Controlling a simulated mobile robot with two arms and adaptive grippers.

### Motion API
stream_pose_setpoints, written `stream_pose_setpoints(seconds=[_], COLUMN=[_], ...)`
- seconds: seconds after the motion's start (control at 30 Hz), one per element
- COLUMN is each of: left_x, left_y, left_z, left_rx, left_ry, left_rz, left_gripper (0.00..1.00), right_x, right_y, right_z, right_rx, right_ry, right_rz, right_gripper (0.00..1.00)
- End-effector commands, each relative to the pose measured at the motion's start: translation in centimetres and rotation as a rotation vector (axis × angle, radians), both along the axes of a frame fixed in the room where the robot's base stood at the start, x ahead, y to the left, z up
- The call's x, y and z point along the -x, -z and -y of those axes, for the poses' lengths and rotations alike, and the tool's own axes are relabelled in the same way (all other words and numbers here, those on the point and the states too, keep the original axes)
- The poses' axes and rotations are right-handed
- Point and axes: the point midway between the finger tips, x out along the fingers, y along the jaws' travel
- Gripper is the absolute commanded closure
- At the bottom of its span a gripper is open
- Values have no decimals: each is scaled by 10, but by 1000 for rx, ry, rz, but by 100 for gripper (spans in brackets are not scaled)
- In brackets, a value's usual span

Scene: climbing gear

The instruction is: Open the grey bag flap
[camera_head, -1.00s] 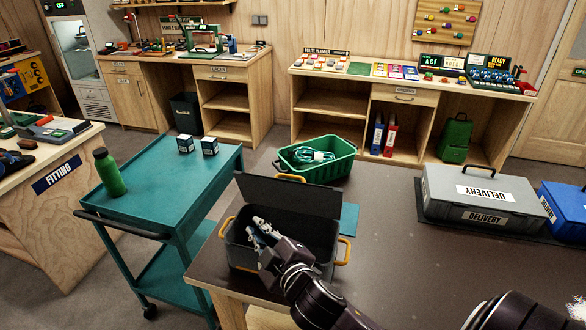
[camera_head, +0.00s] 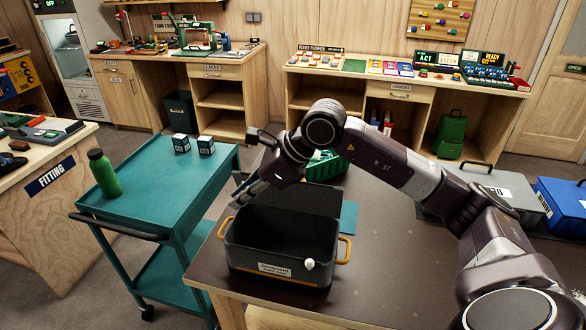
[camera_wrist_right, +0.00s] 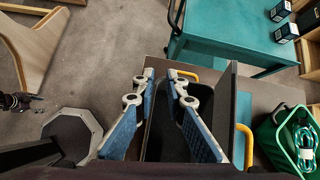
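The grey bag (camera_head: 275,252) is a dark box-like bag with orange side handles, standing on the brown table near its left edge. Its flap (camera_head: 305,195) stands raised at the back, partly hidden by my right arm, and the inside shows. In the right wrist view the flap (camera_wrist_right: 229,95) is a dark panel right of the fingers. My right gripper (camera_head: 243,197) is above the bag's back left corner; it also shows in the right wrist view (camera_wrist_right: 160,73), fingers apart with nothing between them. A small white round piece (camera_head: 309,264) shows at the bag's front.
A green crate (camera_wrist_right: 282,125) with a coiled rope stands behind the bag, mostly covered by my right arm in the head view. A teal cart (camera_head: 150,190) with a green bottle (camera_head: 104,174) is at left. A grey delivery case (camera_head: 500,188) is at right.

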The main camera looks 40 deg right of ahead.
Motion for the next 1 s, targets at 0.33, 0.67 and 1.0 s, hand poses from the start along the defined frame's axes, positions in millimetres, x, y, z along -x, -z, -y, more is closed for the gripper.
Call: stream_pose_setpoints(seconds=[0.33,0.67,1.0], left_x=[-2,-1,0], left_y=[0,-17,-39], left_z=[-1,-1,-1], left_rx=[-1,-2,-1], left_ry=[0,-1,-1], left_rz=[2,1,0], left_gripper=[49,49,49], right_x=[3,-13,-42], right_y=[-14,17,72], right_z=[136,137,134], right_rx=[391,399,398], right_ry=[177,180,180], right_rz=[-62,-70,-69], right_gripper=[88,88,88])
